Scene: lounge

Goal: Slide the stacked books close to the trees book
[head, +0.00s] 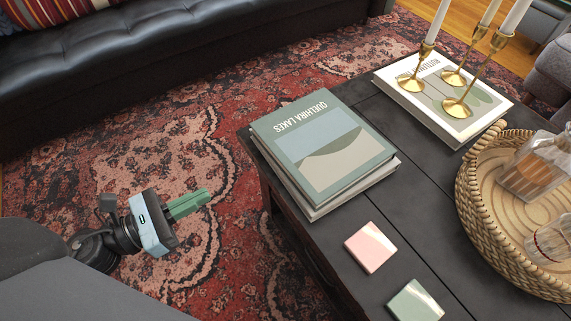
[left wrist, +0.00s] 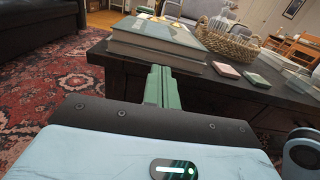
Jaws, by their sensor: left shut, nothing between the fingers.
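The stacked books (head: 322,148) lie flat on the dark table, the green one titled "Quelhira Lakes" on top of a pale one, near the table's left edge. The stack also shows in the left wrist view (left wrist: 158,42), ahead of the fingers. The trees book (head: 450,101), white with green tree shapes, lies flat at the table's far end, with brass candlesticks standing on it. A gap of bare table lies between it and the stack. My left gripper (head: 203,201) is shut and empty, off the table to the left of the stack, over the rug. My right gripper is not in view.
The dark table (head: 424,197) carries a pink coaster (head: 370,247), a green coaster (head: 415,302) and a woven tray (head: 483,221) with a glass decanter (head: 537,167) and a tumbler at the right. A black sofa (head: 180,60) stands behind the rug.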

